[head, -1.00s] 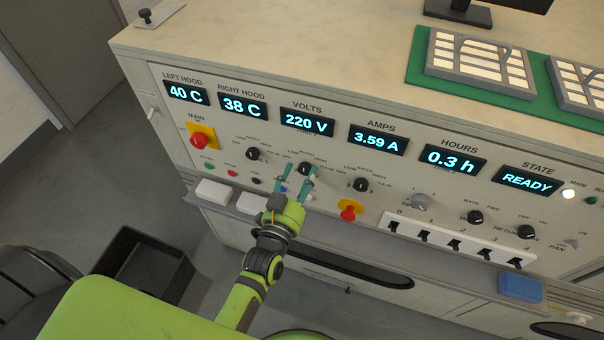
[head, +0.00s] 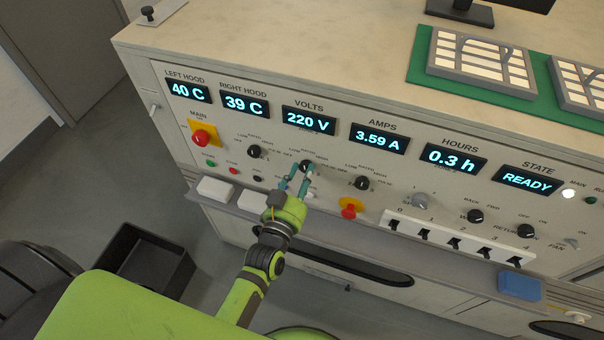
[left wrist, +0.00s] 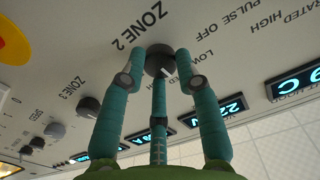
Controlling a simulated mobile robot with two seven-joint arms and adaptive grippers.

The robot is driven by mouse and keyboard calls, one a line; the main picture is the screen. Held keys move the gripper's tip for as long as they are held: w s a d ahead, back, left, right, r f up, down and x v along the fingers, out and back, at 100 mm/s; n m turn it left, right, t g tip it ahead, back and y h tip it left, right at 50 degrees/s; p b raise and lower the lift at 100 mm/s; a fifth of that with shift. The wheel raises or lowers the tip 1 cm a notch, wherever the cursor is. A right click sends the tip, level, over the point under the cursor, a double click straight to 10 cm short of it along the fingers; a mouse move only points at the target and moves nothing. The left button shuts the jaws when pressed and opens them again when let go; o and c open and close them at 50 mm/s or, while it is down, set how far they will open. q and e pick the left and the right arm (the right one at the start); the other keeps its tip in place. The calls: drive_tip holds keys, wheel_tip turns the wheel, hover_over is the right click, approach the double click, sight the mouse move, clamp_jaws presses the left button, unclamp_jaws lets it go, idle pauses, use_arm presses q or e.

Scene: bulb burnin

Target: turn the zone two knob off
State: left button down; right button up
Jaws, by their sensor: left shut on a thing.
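The zone two knob (head: 306,166) is a round black knob on the sloped panel, below the volts display. In the left wrist view the knob (left wrist: 160,61) sits beside its printed ZONE 2 label, with the words low, rated, high, pulse and off around it. My left gripper (head: 299,172) reaches up from below, and its teal fingers are shut on the knob. The left wrist view shows the fingertips (left wrist: 162,62) on both sides of it. The knob's exact setting is too small to tell. My right gripper is not in view.
Similar black knobs stand left (head: 254,151) and right (head: 362,183) of it. A red emergency button (head: 349,209) is below right, and a red main switch (head: 201,138) at left. A ledge (head: 330,237) runs under the panel.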

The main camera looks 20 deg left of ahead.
use_arm(q)
drive_tip(key=n, duration=0.3)
drive_tip(key=shift+w+r+p, duration=0.1)
drive_tip(key=shift+r+p, duration=0.25)
drive_tip(key=shift+p, duration=0.05)
drive_tip(key=n, duration=0.8)
drive_tip(key=shift+a+p, duration=0.15)
drive_tip(key=shift+p, duration=0.15)
drive_tip(key=shift+n, duration=1.9)
drive_tip(key=c, duration=0.9)
unclamp_jaws()
drive_tip(key=shift+f, duration=0.15)
